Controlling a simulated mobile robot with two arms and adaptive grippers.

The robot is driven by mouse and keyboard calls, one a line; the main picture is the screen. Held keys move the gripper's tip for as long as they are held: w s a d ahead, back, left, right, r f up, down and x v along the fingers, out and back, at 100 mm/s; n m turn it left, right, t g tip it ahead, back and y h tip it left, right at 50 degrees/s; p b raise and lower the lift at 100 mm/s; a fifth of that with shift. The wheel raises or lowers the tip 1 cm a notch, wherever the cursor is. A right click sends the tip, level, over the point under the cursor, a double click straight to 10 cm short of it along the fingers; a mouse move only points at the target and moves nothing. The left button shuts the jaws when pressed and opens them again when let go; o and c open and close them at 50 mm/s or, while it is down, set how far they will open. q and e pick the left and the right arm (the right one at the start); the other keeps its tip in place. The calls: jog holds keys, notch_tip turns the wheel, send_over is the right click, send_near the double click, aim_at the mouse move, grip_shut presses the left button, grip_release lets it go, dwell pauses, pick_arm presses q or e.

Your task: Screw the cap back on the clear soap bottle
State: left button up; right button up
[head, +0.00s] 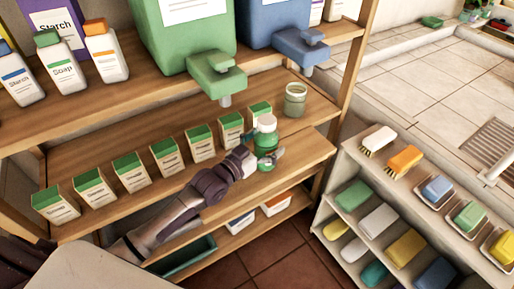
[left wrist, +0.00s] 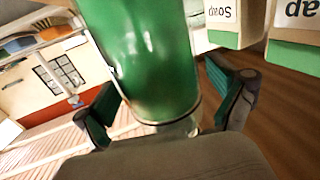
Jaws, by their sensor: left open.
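A green-filled bottle (head: 265,140) with a pale top stands at the front of the middle shelf, near the right end of the row of soap boxes. My left gripper (head: 268,160) is at the bottle, level with its lower part. In the left wrist view, which is roughly upside down, the green bottle (left wrist: 145,60) fills the middle, with a clear band at its end. The fingers of my left gripper (left wrist: 170,105) are open, one on each side of it. Whether they touch it is unclear. I cannot make out a separate loose cap. My right gripper is not visible.
A small clear jar (head: 295,100) stands behind and right of the bottle. Several green-topped soap boxes (head: 131,171) line the shelf to the left. A green dispenser (head: 216,72) and a blue one (head: 300,46) overhang from above. A sponge rack (head: 335,205) stands at right.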

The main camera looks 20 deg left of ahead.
pick_arm(q)
jog(key=b+v, duration=0.1)
jog(key=v, duration=1.1)
